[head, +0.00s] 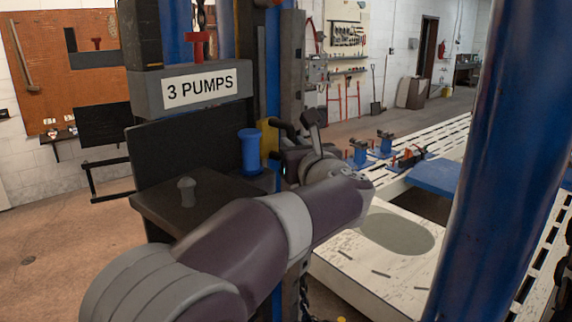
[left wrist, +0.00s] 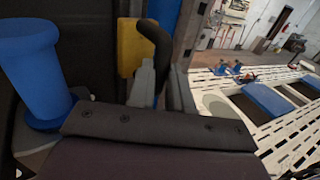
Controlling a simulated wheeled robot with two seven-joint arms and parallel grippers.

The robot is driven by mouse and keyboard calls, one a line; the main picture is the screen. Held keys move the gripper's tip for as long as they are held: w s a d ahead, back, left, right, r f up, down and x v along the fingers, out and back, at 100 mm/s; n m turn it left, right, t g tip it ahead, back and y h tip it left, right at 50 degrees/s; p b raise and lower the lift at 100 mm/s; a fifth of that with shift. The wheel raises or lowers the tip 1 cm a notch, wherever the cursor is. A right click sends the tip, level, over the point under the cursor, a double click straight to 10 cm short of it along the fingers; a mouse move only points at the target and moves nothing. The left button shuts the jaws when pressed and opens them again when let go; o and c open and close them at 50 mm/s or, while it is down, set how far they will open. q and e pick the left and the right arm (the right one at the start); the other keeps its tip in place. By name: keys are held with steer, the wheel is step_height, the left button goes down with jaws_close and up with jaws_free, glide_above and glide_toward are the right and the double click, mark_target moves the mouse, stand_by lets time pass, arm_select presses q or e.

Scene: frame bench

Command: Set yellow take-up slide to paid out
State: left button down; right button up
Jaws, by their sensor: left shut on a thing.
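The yellow take-up slide (head: 267,142) is an upright yellow block on the dark post beside the blue spool-shaped piece (head: 250,150). My left gripper (head: 283,134) reaches it from the front right and is shut on it; the gripper's own wrist hides part of the contact. In the left wrist view the yellow slide (left wrist: 136,46) stands behind a dark bent finger and a grey finger part, with its lower end hidden. The blue spool-shaped piece (left wrist: 38,75) is at the left there. My right gripper is not in view.
A sign reading "3 PUMPS" (head: 200,88) hangs above a dark shelf (head: 200,200) with a grey knob (head: 186,190). A thick blue post (head: 495,170) stands at right. A white slotted bench (head: 385,262) with blue clamps (head: 360,152) lies beyond my arm.

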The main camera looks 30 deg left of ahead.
arm_select(q)
step_height(320, 180, up, 18)
steer(key=p, duration=0.7)
steer(key=shift+f, duration=0.25)
steer(key=shift+s+r, duration=0.1)
steer(key=c, duration=1.2)
jaws_free()
steer(key=shift+o, duration=0.7)
steer(key=shift+d+f, duration=0.1)
steer(key=shift+f, duration=0.1)
